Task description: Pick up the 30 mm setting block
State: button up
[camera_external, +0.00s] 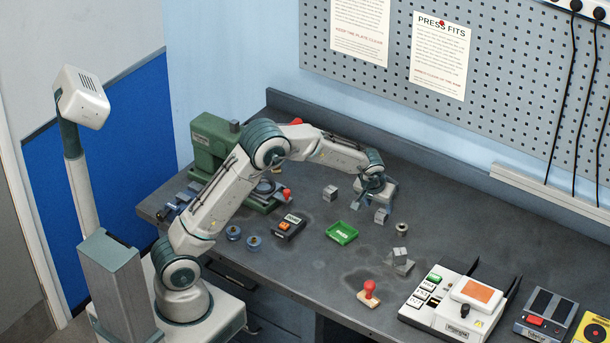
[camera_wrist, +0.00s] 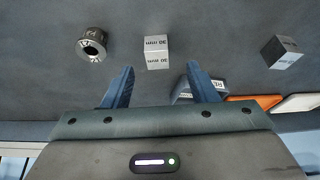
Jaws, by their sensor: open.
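The 30 mm setting block (camera_wrist: 157,52) is a small light-grey cube with "30 mm" printed on two faces. In the wrist view it sits just ahead of my fingertips, roughly centred between them. In the external view this block (camera_external: 381,216) stands on the bench just below my gripper (camera_external: 374,194). My gripper also shows in the wrist view (camera_wrist: 160,72), with its two blue fingers spread and nothing held between them. The gap between fingers and block is hard to judge.
A grey ring (camera_wrist: 91,45) stands left of the block in the wrist view, and another cube (camera_wrist: 282,52) to the right. A green tray (camera_external: 341,233), stacked grey blocks (camera_external: 400,256) and a red-knobbed stamp (camera_external: 369,293) are nearby. Bare bench lies right of the ring.

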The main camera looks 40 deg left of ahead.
aim_at(381, 213)
jog(key=shift+p+x, duration=0.8)
jog(key=shift+x, duration=1.65)
jog(key=shift+d, duration=0.25)
grip_shut()
